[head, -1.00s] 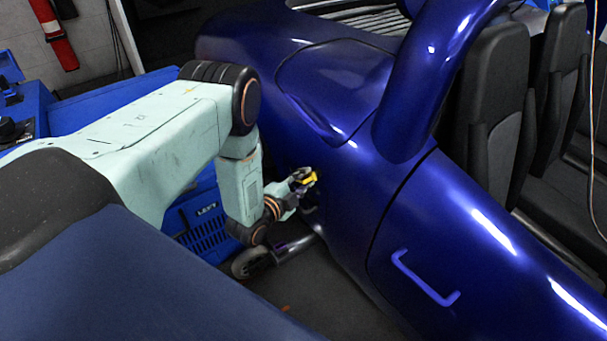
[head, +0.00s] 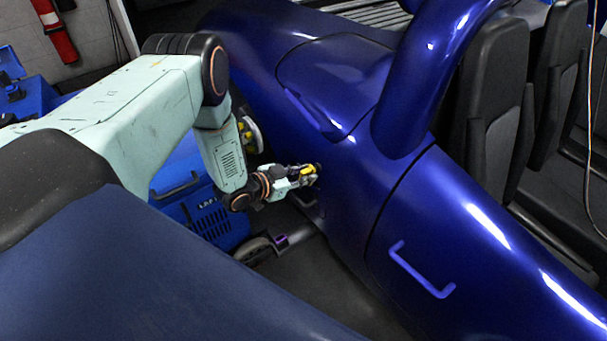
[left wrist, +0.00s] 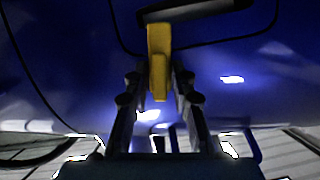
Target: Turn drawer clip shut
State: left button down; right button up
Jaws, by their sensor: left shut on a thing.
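The drawer clip (left wrist: 159,55) is a small yellow lever on the dark blue car body. In the left wrist view it stands upright in the picture, with its lower part between my two fingers. My left gripper (left wrist: 158,88) is shut on it. The fingers hide part of the clip there. My right gripper is not in view.
A dark handle (left wrist: 195,10) lies just above the clip in the left wrist view. A blue handle (head: 422,270) sits on the body panel at right.

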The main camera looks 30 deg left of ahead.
pick_arm(q)
jog(key=shift+n+h, duration=0.4)
jog(key=shift+n, duration=0.3)
jog(key=c, duration=1.4)
grip_release()
jog(key=shift+o, duration=0.2)
jog(key=shift+a, duration=0.1)
jog(key=v, duration=1.2)
jog(key=shift+r, duration=0.15)
jog(key=shift+w, duration=0.1)
